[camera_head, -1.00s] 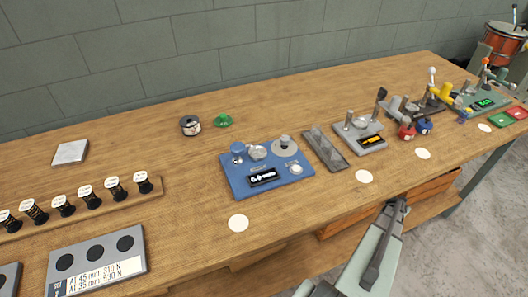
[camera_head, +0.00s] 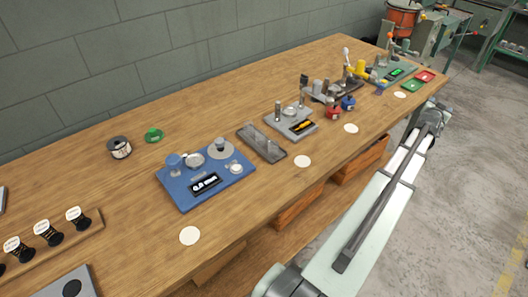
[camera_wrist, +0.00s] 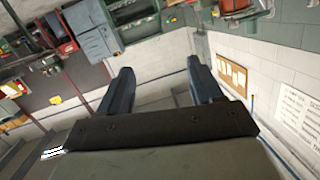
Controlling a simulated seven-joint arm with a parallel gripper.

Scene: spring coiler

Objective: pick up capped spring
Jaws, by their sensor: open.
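Several dark springs with white labelled caps stand upright in a wooden rack (camera_head: 88,240) at the lower left of the head view. The rightmost capped spring (camera_head: 78,218) is near the rack's right end. The picture's left edge cuts off the rest of the row. My gripper (camera_wrist: 159,68) shows in the wrist view with its two dark fingers wide apart and nothing between them. It faces the room's walls and machines, and no spring shows in that view. In the head view my arm reaches over the floor at the right, away from the rack.
A blue device with a display (camera_head: 207,178) stands mid-bench. A grey tray (camera_head: 261,143), a grey tester (camera_head: 291,122) and red and blue pieces lie farther along. A dark spool (camera_head: 119,148) and a green ring (camera_head: 154,135) sit behind. The bench's front left is partly clear.

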